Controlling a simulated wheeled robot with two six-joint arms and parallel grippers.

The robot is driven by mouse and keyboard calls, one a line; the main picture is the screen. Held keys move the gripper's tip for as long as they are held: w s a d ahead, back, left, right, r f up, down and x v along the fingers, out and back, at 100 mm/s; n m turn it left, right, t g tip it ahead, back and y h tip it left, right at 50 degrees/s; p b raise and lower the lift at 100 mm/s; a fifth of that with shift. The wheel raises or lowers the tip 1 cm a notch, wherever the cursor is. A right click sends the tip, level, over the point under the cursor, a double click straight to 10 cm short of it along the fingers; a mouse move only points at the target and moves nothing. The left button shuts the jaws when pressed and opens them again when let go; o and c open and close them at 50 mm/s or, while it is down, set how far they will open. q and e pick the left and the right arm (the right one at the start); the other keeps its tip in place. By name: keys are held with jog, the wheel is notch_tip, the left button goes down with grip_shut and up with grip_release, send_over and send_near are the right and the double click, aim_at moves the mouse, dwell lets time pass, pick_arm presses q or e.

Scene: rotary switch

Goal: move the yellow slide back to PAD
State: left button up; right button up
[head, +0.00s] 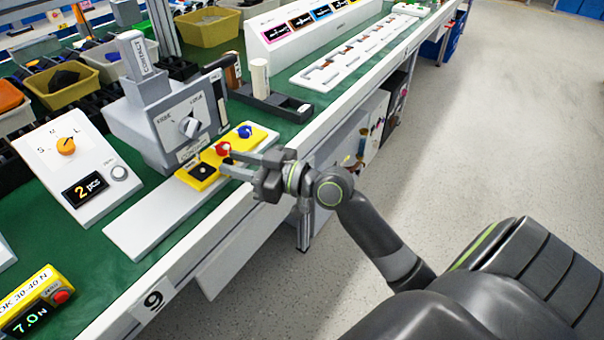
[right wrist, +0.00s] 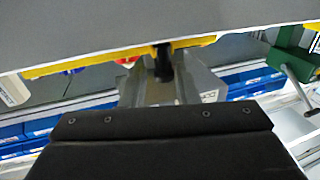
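The yellow slide (head: 203,172) is a block with a dark round spot on top, on the long white base (head: 150,215) in front of the grey switch box. A yellow strip with a red knob (head: 222,149) and a blue knob (head: 245,131) lies to its right. My right gripper (head: 228,162) reaches in from the right, its fingertips at the front edge by the slide and red knob. In the right wrist view, a black peg (right wrist: 163,62) stands between the fingers below a yellow edge (right wrist: 95,60); whether they grip it is unclear. I cannot read a PAD label. My left gripper is out of view.
The grey switch box (head: 165,120) with a rotary knob stands behind the slide. A white panel (head: 75,165) with an orange knob and display is at the left. A yellow gauge box (head: 35,305) sits at the lower left. Floor is clear right of the bench.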

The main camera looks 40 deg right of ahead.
pick_arm(q)
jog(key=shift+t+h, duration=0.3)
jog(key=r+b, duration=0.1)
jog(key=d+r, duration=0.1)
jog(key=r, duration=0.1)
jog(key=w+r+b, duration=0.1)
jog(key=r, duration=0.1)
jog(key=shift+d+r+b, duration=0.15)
jog(key=shift+b, duration=0.15)
pick_arm(e)
jog(key=v, duration=1.5)
jog(key=shift+s, duration=0.15)
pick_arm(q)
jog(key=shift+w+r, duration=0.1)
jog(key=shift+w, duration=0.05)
pick_arm(e)
jog(key=shift+d+r, duration=0.1)
